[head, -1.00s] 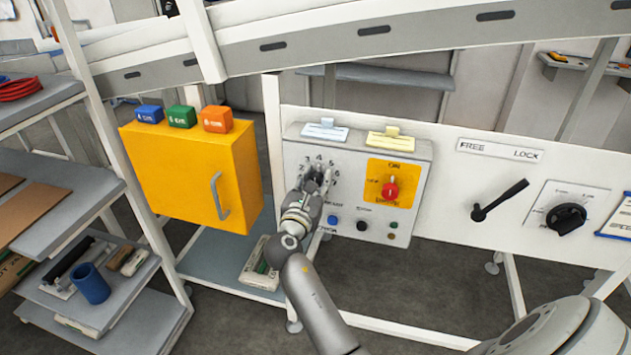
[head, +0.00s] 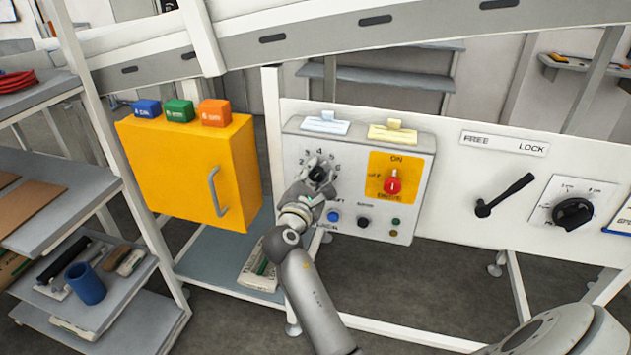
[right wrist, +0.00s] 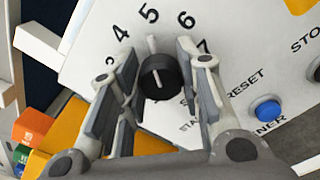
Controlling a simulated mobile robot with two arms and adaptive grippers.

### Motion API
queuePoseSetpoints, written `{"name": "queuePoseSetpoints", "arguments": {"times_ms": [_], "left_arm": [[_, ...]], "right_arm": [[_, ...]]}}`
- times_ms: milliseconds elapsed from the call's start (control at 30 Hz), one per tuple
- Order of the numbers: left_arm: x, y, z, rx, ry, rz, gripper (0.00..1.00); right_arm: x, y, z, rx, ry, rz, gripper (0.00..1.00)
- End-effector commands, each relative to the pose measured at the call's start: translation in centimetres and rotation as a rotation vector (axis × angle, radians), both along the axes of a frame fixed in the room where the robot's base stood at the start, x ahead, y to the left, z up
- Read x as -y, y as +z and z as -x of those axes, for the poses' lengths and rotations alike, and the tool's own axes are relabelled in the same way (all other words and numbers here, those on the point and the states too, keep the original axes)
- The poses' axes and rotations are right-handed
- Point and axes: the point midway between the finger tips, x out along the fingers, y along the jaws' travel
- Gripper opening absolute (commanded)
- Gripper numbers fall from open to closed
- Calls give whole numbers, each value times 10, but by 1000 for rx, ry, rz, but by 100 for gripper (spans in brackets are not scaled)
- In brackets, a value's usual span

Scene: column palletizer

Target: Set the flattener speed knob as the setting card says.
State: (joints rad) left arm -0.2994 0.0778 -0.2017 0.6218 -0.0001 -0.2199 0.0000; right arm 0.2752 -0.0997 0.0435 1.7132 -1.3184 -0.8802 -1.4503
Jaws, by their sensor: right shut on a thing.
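The black knob (head: 317,173) sits on the grey control panel (head: 293,150), ringed by printed numbers. In the right wrist view the knob (right wrist: 160,78) has a white pointer line directed up at about the 5. My right gripper (head: 315,184) is at the knob, reaching from below. In the right wrist view its fingers (right wrist: 157,62) stand on either side of the knob and are shut on it. A white card (head: 325,126) and a yellow card (head: 393,134) rest on the panel's top; their writing is too small to read. My left gripper is not in view.
A red switch (head: 392,184) on a yellow plate is right of the knob. Blue (head: 333,216) and black (head: 362,222) buttons lie below. Further right are a black lever (head: 505,195) and another black dial (head: 572,214). A yellow cabinet (head: 180,170) stands left.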

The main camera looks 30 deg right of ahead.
Motion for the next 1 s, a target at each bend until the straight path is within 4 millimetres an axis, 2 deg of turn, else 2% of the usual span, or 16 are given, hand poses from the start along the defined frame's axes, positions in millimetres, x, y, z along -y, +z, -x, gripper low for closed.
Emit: {"name": "queuePoseSetpoints", "arguments": {"times_ms": [100, 400, 1000], "left_arm": [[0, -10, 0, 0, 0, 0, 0], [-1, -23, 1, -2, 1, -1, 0], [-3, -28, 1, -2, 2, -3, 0]], "right_arm": [[1, -2, 0, 76, -1, -63, 9], [1, -1, 0, 217, -1, -181, 9], [1, 1, 0, 283, 1, -238, 9]]}}
